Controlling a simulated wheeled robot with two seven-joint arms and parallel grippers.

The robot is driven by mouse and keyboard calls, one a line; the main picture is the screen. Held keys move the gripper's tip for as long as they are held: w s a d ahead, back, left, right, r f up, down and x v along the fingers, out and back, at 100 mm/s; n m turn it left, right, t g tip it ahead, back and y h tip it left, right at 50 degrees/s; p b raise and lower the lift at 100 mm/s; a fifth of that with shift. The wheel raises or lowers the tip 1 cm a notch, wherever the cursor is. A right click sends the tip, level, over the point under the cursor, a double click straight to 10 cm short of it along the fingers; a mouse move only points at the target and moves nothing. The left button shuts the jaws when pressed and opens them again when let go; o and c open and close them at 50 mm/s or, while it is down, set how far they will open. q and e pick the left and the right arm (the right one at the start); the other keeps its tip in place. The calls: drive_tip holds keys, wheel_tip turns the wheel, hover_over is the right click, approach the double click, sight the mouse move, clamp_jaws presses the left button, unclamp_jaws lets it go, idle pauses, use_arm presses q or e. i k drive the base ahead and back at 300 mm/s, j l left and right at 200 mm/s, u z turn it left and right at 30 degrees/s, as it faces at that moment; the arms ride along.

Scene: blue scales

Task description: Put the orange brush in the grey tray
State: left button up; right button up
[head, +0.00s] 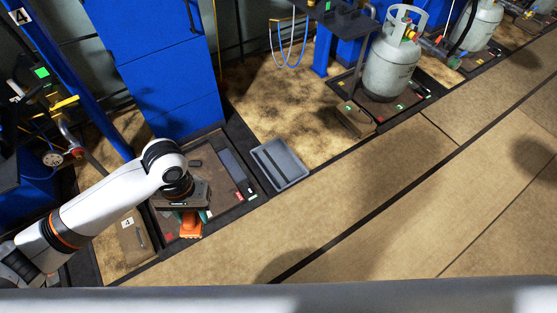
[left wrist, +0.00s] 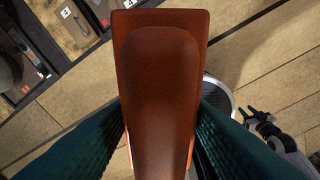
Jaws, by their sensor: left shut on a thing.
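The orange brush (head: 190,226) hangs below my left gripper (head: 188,212) in the head view, in front of the blue cabinet. In the left wrist view the brush (left wrist: 158,75) fills the middle, with a dark green finger of the left gripper (left wrist: 160,118) pressed on each side. My left gripper is shut on it.
A tall blue cabinet (head: 165,75) stands behind the gripper. A dark floor panel (head: 215,165) with small items lies beside the tray. A grey gas cylinder (head: 391,68) stands on another dark panel farther right. The tan floor (head: 370,200) in front is clear.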

sight(283, 169)
drive_tip(key=i+l+u, duration=0.3)
drive_tip(key=i+l, duration=0.2)
drive_tip(key=i+l+u, duration=0.1)
drive_tip(key=i+l, duration=0.15)
drive_tip(key=i+l+u, duration=0.15)
drive_tip(key=l, duration=0.3)
drive_tip(key=i+l+u, duration=0.15)
drive_tip(key=i+l, duration=0.15)
drive_tip(key=i+l+u, duration=0.15)
drive_tip(key=l, duration=0.25)
drive_tip(key=i+l+u, duration=0.1)
drive_tip(key=l, duration=0.3)
drive_tip(key=i+l+u, duration=0.15)
drive_tip(key=l, duration=0.25)
drive_tip(key=i, duration=0.1)
